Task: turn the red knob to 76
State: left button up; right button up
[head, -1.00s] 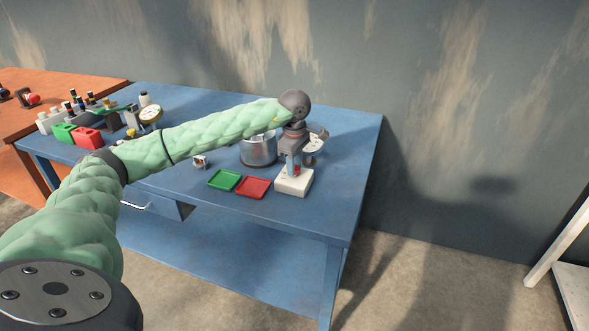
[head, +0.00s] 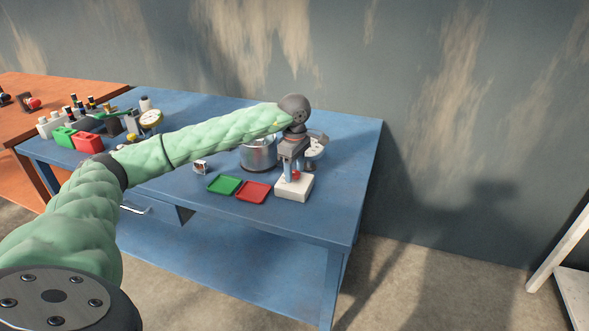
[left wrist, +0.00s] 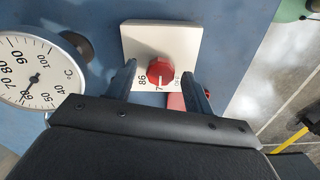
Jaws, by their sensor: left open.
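The red knob (left wrist: 160,70) sits on a white box (left wrist: 185,38) with printed numbers along one edge. I can read 86 and part of a number starting with 7; the rest is hidden by my gripper. A pale mark on the knob faces the partly hidden number. My left gripper (left wrist: 161,82) is open, with one finger on each side of the knob; whether they touch it I cannot tell. In the head view my left gripper (head: 288,170) points down at the knob (head: 295,175) over the white box (head: 293,190). My right gripper is out of view.
A round °C dial (left wrist: 35,72) stands close left of the box in the wrist view. In the head view a metal pot (head: 258,153), a green tray (head: 224,185) and a red tray (head: 253,191) lie left of the box on the blue table (head: 340,200).

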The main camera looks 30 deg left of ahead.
aim_at(295, 172)
pick_arm(q)
notch_tip(295, 172, up, 4)
jog(key=shift+r+b, duration=0.1)
jog(key=shift+b, duration=0.35)
notch_tip(295, 172, up, 2)
jog(key=shift+r, duration=0.8)
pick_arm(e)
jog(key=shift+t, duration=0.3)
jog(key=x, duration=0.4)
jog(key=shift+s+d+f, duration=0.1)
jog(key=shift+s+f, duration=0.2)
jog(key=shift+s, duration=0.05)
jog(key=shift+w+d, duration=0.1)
pick_arm(q)
jog(key=shift+f, duration=0.1)
